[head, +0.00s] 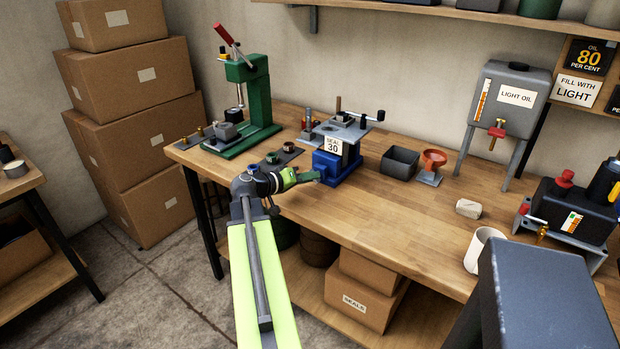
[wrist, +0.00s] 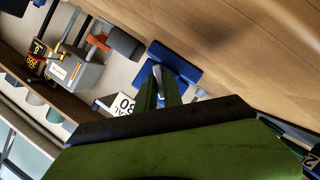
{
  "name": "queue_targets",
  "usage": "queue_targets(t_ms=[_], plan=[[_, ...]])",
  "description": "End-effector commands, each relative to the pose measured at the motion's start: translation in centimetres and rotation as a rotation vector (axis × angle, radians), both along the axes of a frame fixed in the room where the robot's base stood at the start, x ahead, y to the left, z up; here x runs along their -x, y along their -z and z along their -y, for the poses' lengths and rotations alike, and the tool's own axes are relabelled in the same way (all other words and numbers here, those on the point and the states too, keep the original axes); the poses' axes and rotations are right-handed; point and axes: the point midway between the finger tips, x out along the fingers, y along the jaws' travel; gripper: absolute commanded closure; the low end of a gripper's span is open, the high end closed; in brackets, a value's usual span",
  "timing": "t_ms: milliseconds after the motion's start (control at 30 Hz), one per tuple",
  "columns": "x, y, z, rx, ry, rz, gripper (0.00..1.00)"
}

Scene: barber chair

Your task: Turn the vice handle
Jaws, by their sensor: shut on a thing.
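The blue vice (head: 333,166) stands near the front edge of the wooden workbench, with a white "SEAL 30" label above its body. In the wrist view the vice (wrist: 168,58) is just beyond my fingers. My gripper (head: 315,176) reaches the vice's left front side. In the wrist view my gripper (wrist: 160,92) has its green fingers closed around a grey metal piece, the vice handle (wrist: 158,76). The handle is mostly hidden by the fingers there. I cannot make it out in the head view.
A green press (head: 246,100) stands on the workbench (head: 400,215) at the back left. A grey bin (head: 399,162) and a red funnel (head: 434,158) are right of the vice. A white mug (head: 484,250) is near the front right. Cardboard boxes (head: 130,110) are stacked at the left.

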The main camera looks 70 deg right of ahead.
Motion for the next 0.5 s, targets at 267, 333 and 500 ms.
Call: queue_targets(t_ms=[267,333,500], plan=[[-0.1,0.39,0.07,-0.013,0.0,-0.056,1.0],[-0.22,0.72,0.13,-0.037,-0.001,-0.147,1.0],[-0.24,0.64,0.06,-0.089,0.0,-0.344,1.0]])
